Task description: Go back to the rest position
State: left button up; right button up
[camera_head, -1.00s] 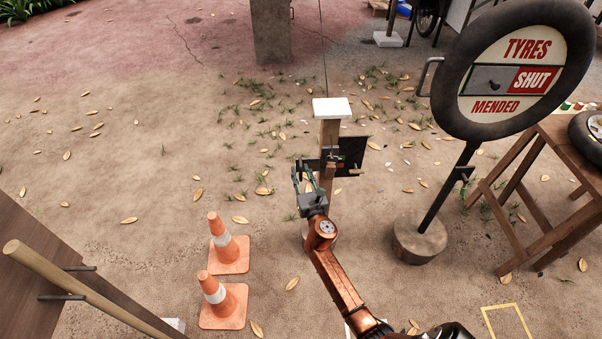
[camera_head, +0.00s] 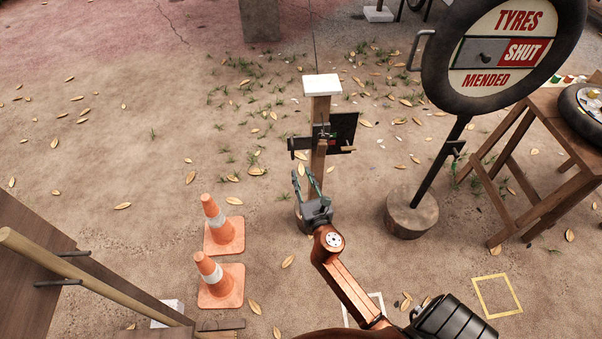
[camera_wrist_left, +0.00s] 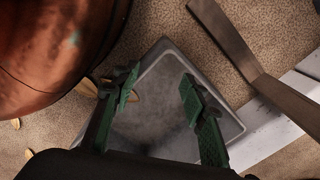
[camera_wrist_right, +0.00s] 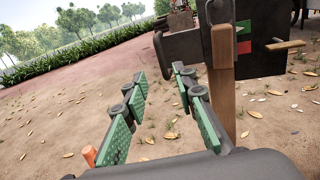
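My right gripper (camera_head: 308,184) is in front of a wooden post (camera_head: 319,150) with a white cap (camera_head: 322,85) and a dark switch box (camera_head: 343,132). In the right wrist view the right gripper's green fingers (camera_wrist_right: 152,100) are apart with nothing between them. The post (camera_wrist_right: 222,90) stands just right of the fingers, and the box's green and red patches show. My left gripper (camera_wrist_left: 160,92) shows only in the left wrist view. Its green fingers are apart, over a grey tray-like surface (camera_wrist_left: 150,135), with nothing held between them.
Two orange cones (camera_head: 221,285) stand left of my right arm. A tyre sign reading SHUT (camera_head: 505,50) stands on a round base (camera_head: 411,212) at right, beside a wooden table (camera_head: 560,130). A wooden board with a pole (camera_head: 85,275) is at lower left. Open ground lies between.

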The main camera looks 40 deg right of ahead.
jog(key=shift+f, duration=0.1)
dwell(0.3)
